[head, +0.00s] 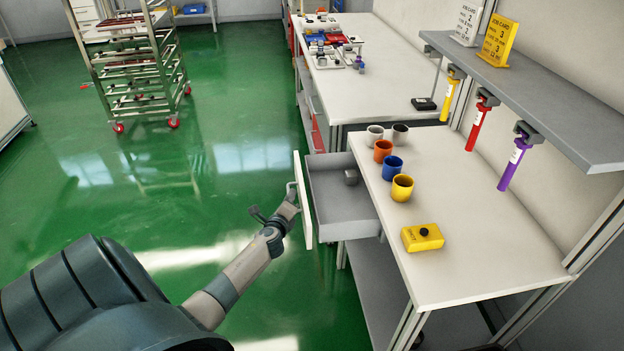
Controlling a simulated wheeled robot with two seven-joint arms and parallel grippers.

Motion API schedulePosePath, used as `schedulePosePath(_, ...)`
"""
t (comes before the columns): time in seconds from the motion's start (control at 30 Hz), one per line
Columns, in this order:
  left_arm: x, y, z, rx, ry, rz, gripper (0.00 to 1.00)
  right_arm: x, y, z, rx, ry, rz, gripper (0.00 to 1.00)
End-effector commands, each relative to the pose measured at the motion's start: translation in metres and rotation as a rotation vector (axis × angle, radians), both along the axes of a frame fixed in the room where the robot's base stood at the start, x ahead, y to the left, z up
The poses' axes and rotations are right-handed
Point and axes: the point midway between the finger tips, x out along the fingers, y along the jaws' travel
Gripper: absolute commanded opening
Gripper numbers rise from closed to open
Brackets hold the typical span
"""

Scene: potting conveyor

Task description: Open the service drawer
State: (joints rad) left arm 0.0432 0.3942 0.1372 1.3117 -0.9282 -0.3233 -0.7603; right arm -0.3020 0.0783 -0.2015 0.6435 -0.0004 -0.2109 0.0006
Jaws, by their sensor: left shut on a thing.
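The service drawer (333,207) is grey inside with a pale front panel. It stands pulled out to the left from under the white worktop, with its inside showing. A small grey object (351,177) lies in it near the far wall. My left gripper (288,203) is at the outer face of the front panel, shut on the drawer's handle (291,188). The handle is small here and partly hidden by the fingers. My right gripper is not in view.
Several cups, among them a yellow cup (402,188), stand on the worktop (470,250) near a yellow box with a black knob (422,237). A shelf (540,105) overhangs the right side. A wheeled rack (140,75) stands far left. The green floor left of the drawer is clear.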

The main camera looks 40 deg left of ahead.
Motion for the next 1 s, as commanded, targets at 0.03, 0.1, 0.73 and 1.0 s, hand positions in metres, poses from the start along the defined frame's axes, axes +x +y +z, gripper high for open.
schedulePosePath(0.03,-0.009,0.007,-0.001,0.001,0.003,0.001,0.0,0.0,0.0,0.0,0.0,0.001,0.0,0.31)
schedulePosePath(0.1,-0.019,0.016,-0.001,0.0,0.002,0.001,0.0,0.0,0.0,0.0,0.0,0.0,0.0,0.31)
schedulePosePath(0.73,-0.04,0.034,-0.001,-0.001,-0.001,0.0,0.0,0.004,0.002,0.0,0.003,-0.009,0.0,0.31)
schedulePosePath(1.0,-0.04,0.034,-0.001,-0.001,-0.001,0.0,0.17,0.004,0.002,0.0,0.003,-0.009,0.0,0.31)
